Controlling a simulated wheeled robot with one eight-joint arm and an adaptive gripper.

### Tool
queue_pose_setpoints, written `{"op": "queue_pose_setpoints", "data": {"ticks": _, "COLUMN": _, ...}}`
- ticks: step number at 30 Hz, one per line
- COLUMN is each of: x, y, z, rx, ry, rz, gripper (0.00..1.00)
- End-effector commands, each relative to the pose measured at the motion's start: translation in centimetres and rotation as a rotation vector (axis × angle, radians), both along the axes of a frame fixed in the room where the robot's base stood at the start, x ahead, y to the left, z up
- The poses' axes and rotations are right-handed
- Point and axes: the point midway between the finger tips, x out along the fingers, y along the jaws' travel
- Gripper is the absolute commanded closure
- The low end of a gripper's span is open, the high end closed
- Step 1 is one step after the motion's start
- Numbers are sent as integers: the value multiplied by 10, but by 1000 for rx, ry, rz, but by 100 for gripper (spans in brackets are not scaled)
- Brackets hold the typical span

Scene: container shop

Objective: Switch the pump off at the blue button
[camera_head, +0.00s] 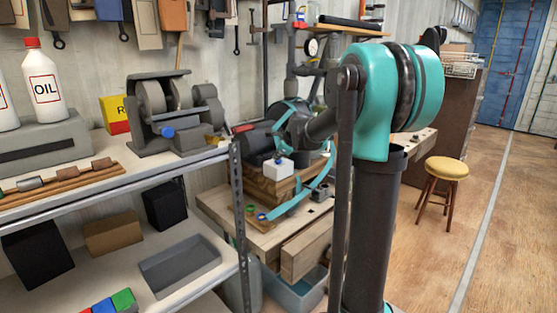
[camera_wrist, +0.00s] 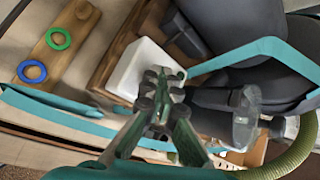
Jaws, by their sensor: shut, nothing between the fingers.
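A white switch box (camera_head: 277,169) sits on a wooden block, with a small blue spot, apparently the blue button (camera_head: 278,161), on top. The dark pump body (camera_head: 262,137) lies beside it, partly behind my arm. In the wrist view the white box (camera_wrist: 138,72) lies just beyond my gripper (camera_wrist: 163,76). My gripper is shut and empty, its fingertips overlapping the box's right side. They hide the button there. I cannot tell whether they touch it. In the head view the fingers cannot be made out clearly among the dark parts.
A green ring (camera_wrist: 58,39) and a blue ring (camera_wrist: 32,71) sit on wood left of the box. A clear cup (camera_wrist: 245,104) and a green hose (camera_wrist: 292,153) lie right of my gripper. A bench grinder (camera_head: 172,108) stands on the left shelf. Floor is open at right.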

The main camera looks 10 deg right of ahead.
Motion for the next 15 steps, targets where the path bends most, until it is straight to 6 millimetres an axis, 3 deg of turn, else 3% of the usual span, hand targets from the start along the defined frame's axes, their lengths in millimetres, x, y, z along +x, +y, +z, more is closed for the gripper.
{"op": "queue_pose_setpoints", "data": {"ticks": 15, "x": 0, "y": -1, "z": 9, "rx": -1, "ry": 1, "rz": -1, "gripper": 100}}
